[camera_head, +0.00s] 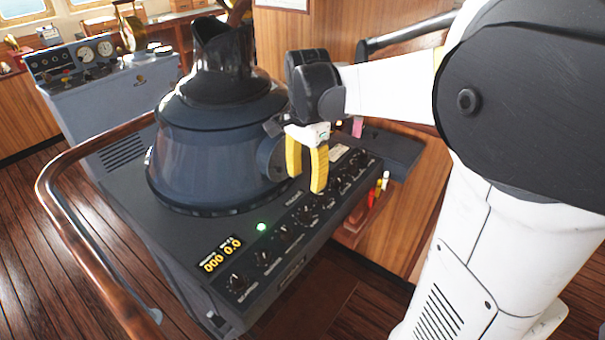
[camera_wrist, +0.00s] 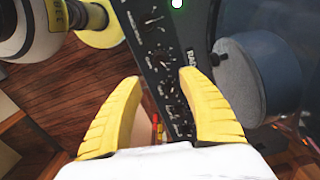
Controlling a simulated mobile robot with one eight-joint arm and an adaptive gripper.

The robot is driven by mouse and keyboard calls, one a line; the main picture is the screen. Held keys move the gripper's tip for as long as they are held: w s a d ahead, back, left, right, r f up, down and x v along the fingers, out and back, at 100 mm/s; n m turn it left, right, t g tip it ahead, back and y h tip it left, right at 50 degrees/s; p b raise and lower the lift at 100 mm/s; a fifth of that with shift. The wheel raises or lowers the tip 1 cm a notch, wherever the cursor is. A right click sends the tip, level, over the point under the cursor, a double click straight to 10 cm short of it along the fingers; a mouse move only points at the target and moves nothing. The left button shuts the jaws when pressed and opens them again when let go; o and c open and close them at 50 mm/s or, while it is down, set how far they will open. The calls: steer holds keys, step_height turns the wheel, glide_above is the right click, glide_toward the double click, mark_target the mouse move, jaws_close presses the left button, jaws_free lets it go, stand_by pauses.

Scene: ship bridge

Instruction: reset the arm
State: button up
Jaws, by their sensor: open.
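My gripper (camera_head: 306,165) has yellow fingers and is at the end of my white and black arm. It hangs above the knob panel of a dark console (camera_head: 125,180), in front of the console's round dark housing. In the wrist view my gripper (camera_wrist: 163,105) shows its two yellow fingers spread apart with nothing between them. The black panel with its row of knobs (camera_wrist: 160,50) lies beyond the fingers. I cannot tell whether the fingers touch the panel.
A wooden handrail (camera_head: 60,190) curves around the console's left side. A grey console with gauges (camera_head: 100,80) stands at the back left. A wood-panelled wall (camera_head: 310,35) is behind. Small red, yellow and white items (camera_head: 378,190) sit at the console's right edge. Wooden floor is clear at left.

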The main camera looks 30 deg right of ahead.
stand_by(0.4)
steer(key=s+a+f+n+t+b, duration=0.3)
steer(key=s+a+n+t, duration=0.4)
steer(key=s+a+n, duration=0.3)
steer(key=a+n+b, duration=0.1)
steer(key=a+n, duration=0.2)
steer(key=n, duration=0.2)
steer(key=shift+s+a+f+n, duration=0.25)
steer(key=shift+s+n, duration=0.15)
stand_by(1.3)
